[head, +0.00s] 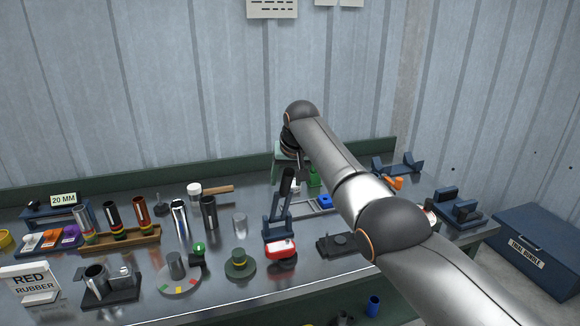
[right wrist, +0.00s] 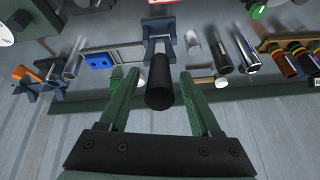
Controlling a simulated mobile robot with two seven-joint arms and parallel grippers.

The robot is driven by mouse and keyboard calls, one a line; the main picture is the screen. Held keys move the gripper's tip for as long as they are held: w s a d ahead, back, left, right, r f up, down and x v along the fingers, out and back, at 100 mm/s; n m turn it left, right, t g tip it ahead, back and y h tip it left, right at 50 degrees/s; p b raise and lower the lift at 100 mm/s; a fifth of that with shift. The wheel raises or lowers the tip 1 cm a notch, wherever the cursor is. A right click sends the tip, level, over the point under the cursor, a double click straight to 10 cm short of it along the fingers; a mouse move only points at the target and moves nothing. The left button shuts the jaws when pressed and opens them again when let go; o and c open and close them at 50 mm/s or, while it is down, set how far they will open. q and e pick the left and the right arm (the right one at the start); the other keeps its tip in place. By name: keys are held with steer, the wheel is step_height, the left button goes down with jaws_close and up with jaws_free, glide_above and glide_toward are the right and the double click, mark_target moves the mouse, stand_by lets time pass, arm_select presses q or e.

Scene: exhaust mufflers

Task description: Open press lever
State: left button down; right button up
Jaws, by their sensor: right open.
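The press (head: 278,226) is a dark blue frame on the bench, with a black lever (head: 287,184) standing up from it, slightly tilted. A red and white piece (head: 281,248) sits at its front. In the right wrist view the black lever grip (right wrist: 159,85) points toward the camera, between the green fingers of my right gripper (right wrist: 157,75). The gripper is open, with a visible gap on both sides of the grip. In the head view the right gripper (head: 291,163) is behind the lever's upper end, partly hidden by it. My left gripper is not in view.
The wall (head: 200,90) is close behind. A blue chest (head: 537,250) stands at right.

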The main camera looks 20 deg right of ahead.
steer(key=shift+s+r+b, duration=0.3)
steer(key=shift+r+b, duration=0.2)
steer(key=shift+b, duration=0.05)
steer(key=b+v, duration=0.2)
steer(key=v, duration=0.9)
